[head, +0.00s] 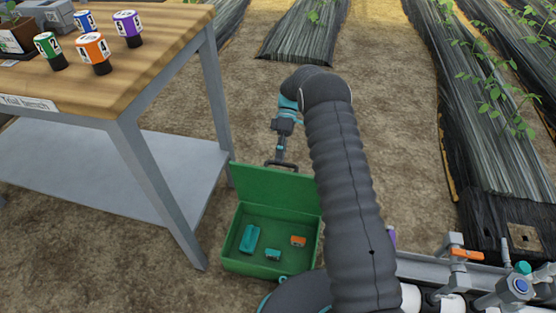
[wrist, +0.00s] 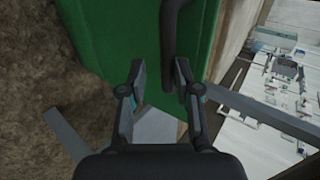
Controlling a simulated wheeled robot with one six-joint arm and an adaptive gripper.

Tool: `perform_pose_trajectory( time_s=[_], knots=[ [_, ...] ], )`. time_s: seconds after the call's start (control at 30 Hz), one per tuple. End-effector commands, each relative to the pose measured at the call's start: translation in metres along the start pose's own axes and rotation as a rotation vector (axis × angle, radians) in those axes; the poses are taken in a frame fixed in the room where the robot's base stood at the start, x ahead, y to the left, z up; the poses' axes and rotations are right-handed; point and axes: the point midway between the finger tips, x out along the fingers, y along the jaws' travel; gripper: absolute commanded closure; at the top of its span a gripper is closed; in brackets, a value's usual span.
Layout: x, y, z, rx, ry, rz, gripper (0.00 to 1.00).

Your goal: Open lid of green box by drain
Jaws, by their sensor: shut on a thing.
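The green box (head: 228,262) stands on the soil beside the bench, with its lid (head: 265,187) swung up and leaning back from the open box. Inside lie a longer teal piece (head: 249,239), a small teal piece (head: 272,255) and a small orange piece (head: 298,241). My gripper (head: 281,163) is at the top edge of the raised lid, shut on it. In the wrist view the green lid (wrist: 115,40) and a dark bar-like handle (wrist: 172,40) show at my fingers (wrist: 161,78). The exact contact is hard to see. My arm hides the box's right side.
Pipes and valves (head: 465,255) of the skid lie at lower right. Covered crop rows (head: 480,100) run behind; bare soil lies between.

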Motion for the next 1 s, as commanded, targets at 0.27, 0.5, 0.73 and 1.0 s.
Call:
perform_pose_trajectory(
  time_s=[0.27,0.5,0.73,1.0],
  knots=[
    [0.0090,0.0242,0.0036,0.010,0.001,-0.066,1.00],
    [0.0071,0.0256,0.0048,0.011,0.001,-0.083,1.00],
    [0.0069,0.0256,0.0051,0.011,0.000,-0.083,1.00],
    [0.0063,0.0251,0.0050,0.011,0.000,-0.083,0.59]
  ],
)
